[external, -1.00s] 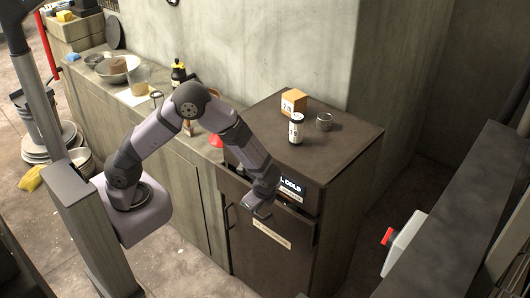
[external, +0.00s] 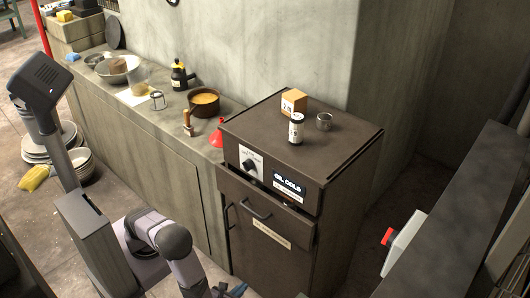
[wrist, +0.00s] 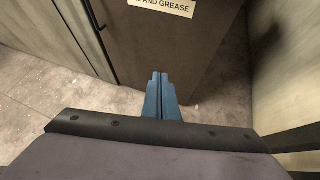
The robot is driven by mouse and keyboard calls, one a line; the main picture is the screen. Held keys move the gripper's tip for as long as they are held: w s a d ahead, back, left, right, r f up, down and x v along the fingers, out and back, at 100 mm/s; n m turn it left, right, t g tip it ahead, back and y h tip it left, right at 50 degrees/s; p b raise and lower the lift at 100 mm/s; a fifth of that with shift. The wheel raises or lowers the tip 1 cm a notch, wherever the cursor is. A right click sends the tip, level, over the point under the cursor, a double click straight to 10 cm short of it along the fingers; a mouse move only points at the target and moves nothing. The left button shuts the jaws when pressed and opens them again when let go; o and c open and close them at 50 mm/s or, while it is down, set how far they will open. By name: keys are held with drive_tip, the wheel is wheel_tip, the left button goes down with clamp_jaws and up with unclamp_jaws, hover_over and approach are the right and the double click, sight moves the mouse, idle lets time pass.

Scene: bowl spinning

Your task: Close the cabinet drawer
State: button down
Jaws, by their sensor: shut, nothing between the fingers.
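The brown cabinet (external: 340,210) stands right of the counter. Its drawer (external: 293,224), with a dark bar handle (external: 256,209), is partly pulled out; a dark gap shows above its front. My gripper (external: 236,291) is low at the bottom edge of the external view, in front of the cabinet and below the drawer, apart from it. In the wrist view its blue fingers (wrist: 162,98) are together and empty, over the floor before the cabinet's lower front (wrist: 170,45). The drawer handle is outside the wrist view.
A dark bench (external: 455,215) is at right. Floor is clear before the cabinet.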

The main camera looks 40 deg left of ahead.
drive_tip(key=w+d+r+m+t+h, duration=0.1)
drive_tip(key=w+r+m+t, duration=0.15)
drive_tip(key=w+r, duration=0.2)
drive_tip(key=t+h, duration=0.3)
drive_tip(key=t, duration=0.2)
approach(295, 233)
drive_tip(key=w+p, duration=0.1)
drive_tip(key=w, duration=0.4)
drive_tip(key=shift+d+r+p, duration=0.1)
drive_tip(key=shift+p, duration=0.3)
drive_tip(key=shift+w, duration=0.75)
drive_tip(key=w, duration=0.4)
drive_tip(key=shift+w+r, duration=0.2)
